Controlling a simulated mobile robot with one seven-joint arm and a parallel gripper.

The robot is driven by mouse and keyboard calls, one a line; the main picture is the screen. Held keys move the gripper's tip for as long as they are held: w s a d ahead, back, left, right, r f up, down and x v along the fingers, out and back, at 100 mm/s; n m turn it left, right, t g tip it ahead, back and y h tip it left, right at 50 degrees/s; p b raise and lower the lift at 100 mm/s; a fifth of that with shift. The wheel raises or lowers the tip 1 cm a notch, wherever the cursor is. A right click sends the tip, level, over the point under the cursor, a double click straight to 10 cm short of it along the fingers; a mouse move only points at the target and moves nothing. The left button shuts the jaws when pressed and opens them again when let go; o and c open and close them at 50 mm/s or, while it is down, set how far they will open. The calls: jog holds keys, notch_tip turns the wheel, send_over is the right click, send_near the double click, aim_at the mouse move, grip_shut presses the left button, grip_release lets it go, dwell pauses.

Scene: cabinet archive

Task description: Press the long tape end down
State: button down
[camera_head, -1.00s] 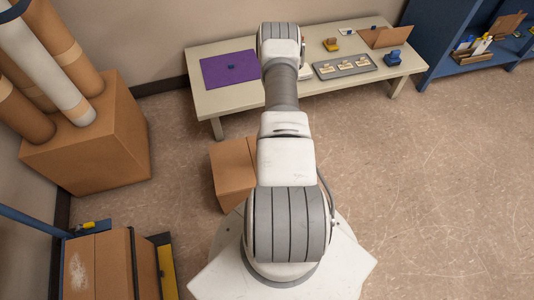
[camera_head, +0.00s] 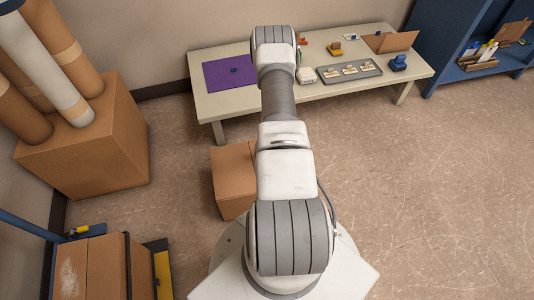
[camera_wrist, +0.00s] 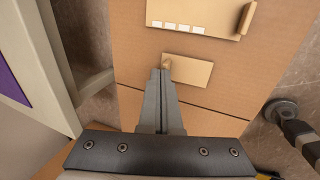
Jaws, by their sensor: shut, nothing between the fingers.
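A cardboard box (camera_wrist: 225,95) with a dark seam lies under my gripper in the wrist view. The box (camera_head: 232,178) also shows in the head view, partly hidden by my arm. A longer pale tape strip (camera_wrist: 215,14) with several white squares lies on it at the top, with a raised tan end (camera_wrist: 246,18) at its right. A shorter tan strip (camera_wrist: 193,72) lies nearer, with a small raised end (camera_wrist: 167,62) at its left. My gripper (camera_wrist: 161,72) is shut and empty, its tips at or just over that small raised end; contact is unclear.
A pale table (camera_head: 218,105) stands behind, with a purple mat (camera_head: 218,77) and a grey tray (camera_head: 330,77). A carton with tubes (camera_head: 85,150) stands left, a blue shelf (camera_head: 440,70) right. Floor at the right is clear.

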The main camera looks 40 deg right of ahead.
notch_tip(320, 180, up, 8)
jog(key=p, duration=0.5)
jog(key=p+v, duration=0.5)
jog(key=v, duration=1.2)
jog(key=shift+r+p, duration=0.2)
jog(key=shift+p, duration=0.15)
jog(key=shift+r, duration=0.1)
